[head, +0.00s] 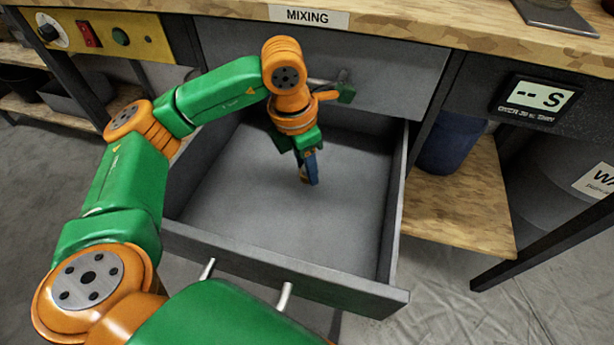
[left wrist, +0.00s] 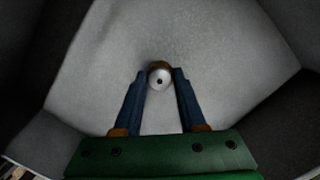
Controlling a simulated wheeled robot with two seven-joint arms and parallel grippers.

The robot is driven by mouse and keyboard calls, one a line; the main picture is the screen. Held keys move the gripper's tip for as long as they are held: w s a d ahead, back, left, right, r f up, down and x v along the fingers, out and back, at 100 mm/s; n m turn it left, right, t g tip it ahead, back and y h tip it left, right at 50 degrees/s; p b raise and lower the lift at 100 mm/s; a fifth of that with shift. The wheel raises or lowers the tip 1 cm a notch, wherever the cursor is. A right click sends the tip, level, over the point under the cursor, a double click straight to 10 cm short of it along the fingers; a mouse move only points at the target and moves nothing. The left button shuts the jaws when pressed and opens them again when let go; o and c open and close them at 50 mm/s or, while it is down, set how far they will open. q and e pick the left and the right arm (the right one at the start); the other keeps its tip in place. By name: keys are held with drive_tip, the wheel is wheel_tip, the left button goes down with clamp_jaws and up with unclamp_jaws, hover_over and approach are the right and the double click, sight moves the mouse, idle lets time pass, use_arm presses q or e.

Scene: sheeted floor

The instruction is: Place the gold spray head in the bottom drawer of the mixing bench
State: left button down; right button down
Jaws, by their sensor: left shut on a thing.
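The bottom drawer (head: 270,262) of the mixing bench (head: 400,25) is pulled open, and its grey floor shows bare. My left gripper (head: 307,178) reaches down inside the drawer, toward its back half. In the left wrist view my left gripper (left wrist: 160,82) is shut on the gold spray head (left wrist: 160,76), a small round piece with a pale end, a dark hole and a gold-brown edge. In the head view the gripper mostly hides the spray head. Whether it touches the drawer floor I cannot tell. My right gripper is not in view.
A closed upper drawer (head: 375,75) is above the open one. A wooden lower shelf (head: 455,215) with a blue bin (head: 450,145) is to the right. A display reading "-- S" (head: 538,100) hangs at right. A control panel (head: 105,38) is at upper left.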

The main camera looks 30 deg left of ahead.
use_arm(q)
wheel_tip(320, 180, down, 2)
drive_tip(key=shift+f, duration=0.15)
drive_tip(key=shift+f+b, duration=0.3)
drive_tip(key=shift+f, duration=0.15)
drive_tip(key=shift+c, duration=2.4)
unclamp_jaws()
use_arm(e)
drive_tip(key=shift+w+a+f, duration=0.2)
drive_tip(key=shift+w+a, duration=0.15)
use_arm(q)
drive_tip(key=shift+r, duration=0.35)
wheel_tip(320, 180, up, 12)
drive_tip(key=s+p, duration=0.1)
drive_tip(key=p, duration=0.2)
drive_tip(key=shift+s+a+f, duration=0.2)
drive_tip(key=shift+s+a, duration=0.05)
drive_tip(key=shift+a, duration=0.15)
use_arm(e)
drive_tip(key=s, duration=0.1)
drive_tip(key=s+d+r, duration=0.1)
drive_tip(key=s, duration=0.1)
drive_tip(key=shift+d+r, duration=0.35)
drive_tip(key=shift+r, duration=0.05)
